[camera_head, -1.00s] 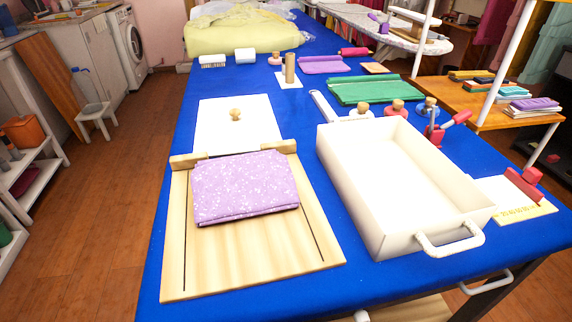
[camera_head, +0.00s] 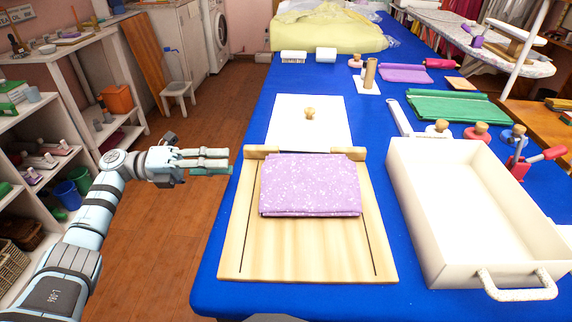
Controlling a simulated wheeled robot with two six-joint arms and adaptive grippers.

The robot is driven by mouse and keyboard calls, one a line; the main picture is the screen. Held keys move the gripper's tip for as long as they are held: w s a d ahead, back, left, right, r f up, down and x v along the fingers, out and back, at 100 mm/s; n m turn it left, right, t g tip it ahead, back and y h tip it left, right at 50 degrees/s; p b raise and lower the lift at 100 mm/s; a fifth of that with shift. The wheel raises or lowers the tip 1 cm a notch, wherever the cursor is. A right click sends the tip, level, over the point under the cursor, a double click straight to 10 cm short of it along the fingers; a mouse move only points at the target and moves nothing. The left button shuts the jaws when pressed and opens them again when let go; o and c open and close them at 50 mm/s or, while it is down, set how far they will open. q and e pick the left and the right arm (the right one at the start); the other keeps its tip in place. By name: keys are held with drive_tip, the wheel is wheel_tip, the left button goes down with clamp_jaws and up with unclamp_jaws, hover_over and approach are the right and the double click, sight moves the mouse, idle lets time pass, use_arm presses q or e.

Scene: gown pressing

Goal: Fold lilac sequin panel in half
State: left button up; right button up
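The lilac panel (camera_head: 310,184), speckled with pale sequins, lies folded in layers as a flat rectangle on the upper middle of a pale wooden board (camera_head: 305,250). Its edges show several stacked layers at the lower side. My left gripper (camera_head: 229,162) is in from the left, over the floor just beside the table's left edge. It is apart from the board and panel, with its fingers pointing right. I see nothing held in it, but its finger gap is unclear from this side. My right gripper is not in view.
A deep white tray (camera_head: 425,218) stands right of the board. A white plate with a wooden knob (camera_head: 310,114) lies behind it. Green folded cloth (camera_head: 455,107) and several knobbed tools are farther back right. Blue table (camera_head: 212,285) is bare left of the board.

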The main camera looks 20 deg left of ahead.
sight(285, 163)
use_arm(q)
drive_tip(key=shift+g, duration=0.3)
drive_tip(key=x, duration=1.4)
drive_tip(key=shift+d+f, duration=0.15)
drive_tip(key=shift+d, duration=0.1)
drive_tip(key=shift+c, duration=0.6)
clamp_jaws()
